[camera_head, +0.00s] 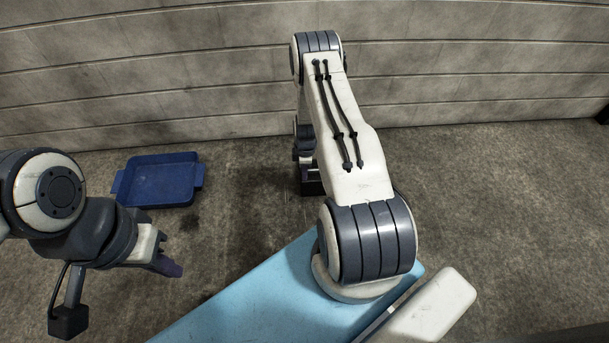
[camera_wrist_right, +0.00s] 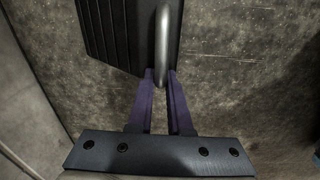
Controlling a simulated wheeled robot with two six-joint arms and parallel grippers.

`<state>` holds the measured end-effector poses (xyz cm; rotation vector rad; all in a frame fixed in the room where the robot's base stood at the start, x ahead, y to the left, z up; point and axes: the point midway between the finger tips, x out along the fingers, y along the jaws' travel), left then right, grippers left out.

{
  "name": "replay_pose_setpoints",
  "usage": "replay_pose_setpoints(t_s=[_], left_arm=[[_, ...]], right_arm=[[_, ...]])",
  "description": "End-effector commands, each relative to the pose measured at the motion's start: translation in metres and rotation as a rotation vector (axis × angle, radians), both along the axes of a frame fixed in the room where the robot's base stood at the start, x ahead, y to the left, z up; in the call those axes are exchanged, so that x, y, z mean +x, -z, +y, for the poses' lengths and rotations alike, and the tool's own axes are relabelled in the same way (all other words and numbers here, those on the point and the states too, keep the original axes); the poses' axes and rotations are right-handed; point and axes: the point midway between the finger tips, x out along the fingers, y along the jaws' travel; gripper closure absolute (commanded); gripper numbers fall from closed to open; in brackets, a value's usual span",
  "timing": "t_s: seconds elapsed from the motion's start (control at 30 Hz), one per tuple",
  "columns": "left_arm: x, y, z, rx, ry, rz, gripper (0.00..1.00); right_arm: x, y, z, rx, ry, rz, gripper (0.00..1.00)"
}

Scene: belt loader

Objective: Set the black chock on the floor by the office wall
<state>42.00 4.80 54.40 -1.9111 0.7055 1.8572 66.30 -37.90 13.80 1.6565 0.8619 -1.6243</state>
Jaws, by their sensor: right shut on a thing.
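The black chock (camera_wrist_right: 118,35) has a ribbed side and a metal ring handle (camera_wrist_right: 162,45). My right gripper (camera_wrist_right: 160,78) is shut on this handle with its purple fingers, in the right wrist view. In the head view the chock (camera_head: 312,188) is a small dark block low beside the floor in front of the wall, mostly hidden by my right arm. I cannot tell whether it touches the floor. The office wall (camera_head: 180,75) of grey horizontal panels runs across the back. My left gripper (camera_head: 168,265) hangs at the left, away from the chock; its finger gap is unclear.
A blue tray (camera_head: 128,188) with side handles lies on the floor near the wall, left of the chock. The grey floor (camera_head: 500,190) to the right is clear. A dark object (camera_head: 602,115) is cut off at the right edge by the wall.

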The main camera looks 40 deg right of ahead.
Motion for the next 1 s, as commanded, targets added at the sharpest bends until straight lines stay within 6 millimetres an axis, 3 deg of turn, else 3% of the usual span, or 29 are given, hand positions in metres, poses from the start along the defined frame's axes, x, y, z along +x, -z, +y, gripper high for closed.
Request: replay_pose_setpoints(t_s=[0.37, 0.4, 0.47, 0.8, 1.0], left_arm=[[0.0, 0.004, 0.0, 0.0, 0.0, 0.0, 1.0], [0.0, 0.003, 0.0, 0.0, 0.0, 0.0, 1.0], [0.0, 0.002, 0.0, 0.0, 0.0, 0.0, 1.0], [0.0, 0.0, 0.0, 0.0, 0.0, 0.0, 1.0], [0.0, -0.016, 0.0, 0.0, 0.0, 0.0, 1.0]], right_arm=[[0.001, 0.004, -0.001, -0.002, 0.0, -0.002, 1.0], [0.0, 0.004, 0.0, -0.001, 0.0, -0.001, 0.72], [0.0, 0.004, 0.0, 0.0, 0.0, 0.0, 0.53], [0.0, 0.001, 0.0, -0.001, 0.0, -0.001, 0.53], [0.0, -0.029, -0.001, -0.001, 0.0, -0.002, 0.53]])
